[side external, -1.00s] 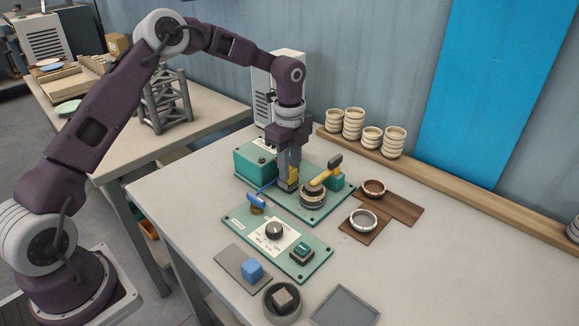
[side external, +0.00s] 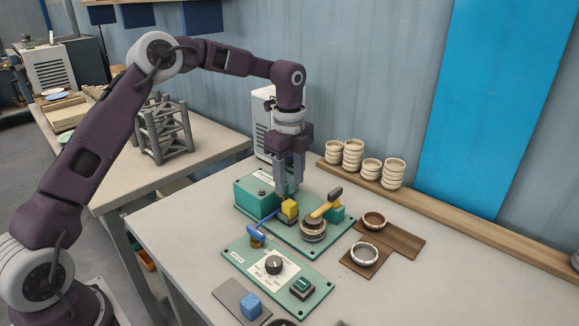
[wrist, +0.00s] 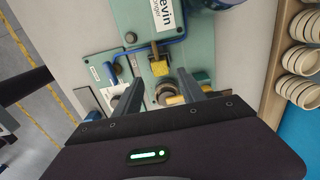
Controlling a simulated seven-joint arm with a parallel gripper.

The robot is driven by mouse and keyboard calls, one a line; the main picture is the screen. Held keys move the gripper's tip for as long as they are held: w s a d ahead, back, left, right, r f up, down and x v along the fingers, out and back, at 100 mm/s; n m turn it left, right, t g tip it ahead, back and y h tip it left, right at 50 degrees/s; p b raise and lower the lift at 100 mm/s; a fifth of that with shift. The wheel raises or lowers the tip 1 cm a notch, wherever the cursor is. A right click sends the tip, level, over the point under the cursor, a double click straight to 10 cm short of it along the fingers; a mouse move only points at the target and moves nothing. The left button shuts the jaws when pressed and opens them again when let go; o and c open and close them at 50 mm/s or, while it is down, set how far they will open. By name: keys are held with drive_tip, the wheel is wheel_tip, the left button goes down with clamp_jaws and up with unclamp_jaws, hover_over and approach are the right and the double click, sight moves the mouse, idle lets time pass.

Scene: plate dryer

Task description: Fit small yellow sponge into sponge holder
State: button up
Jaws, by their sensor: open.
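The small yellow sponge (side external: 290,207) sits on the green machine base, in or on a small dark holder (side external: 286,218). Its upper part stands out above the holder; how deep it sits I cannot tell. It also shows in the wrist view (wrist: 159,68), ahead of and between my fingertips. My gripper (side external: 288,190) is open and empty, pointing down just above the sponge and apart from it. In the wrist view my two fingers (wrist: 158,80) are spread wide.
A blue-handled lever (side external: 257,233) is left of the sponge. A round ringed part with a yellow-handled tool (side external: 325,205) is close on the right. A control panel (side external: 278,278) and a blue block (side external: 250,306) lie in front. Bowls (side external: 374,220) stand right.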

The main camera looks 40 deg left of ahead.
sight(289, 203)
drive_tip(key=s+d+r+n, duration=0.2)
drive_tip(key=s+r, duration=0.2)
drive_tip(key=r, duration=0.7)
drive_tip(key=s+d+r+n+t+y, duration=0.15)
drive_tip(key=s+r+n, duration=0.4)
drive_tip(key=s, duration=0.55)
drive_tip(key=s+f+n+t, duration=0.1)
drive_tip(key=s+n+t, duration=0.1)
drive_tip(key=s+n, duration=0.3)
drive_tip(key=s+f+n+t+h, duration=0.1)
drive_tip(key=s+n, duration=0.4)
drive_tip(key=s, duration=0.9)
drive_tip(key=shift+s+d+f+t, duration=0.2)
drive_tip(key=shift+d+f+t, duration=0.15)
drive_tip(key=shift+f+t, duration=0.3)
drive_tip(key=shift+n+h, duration=0.25)
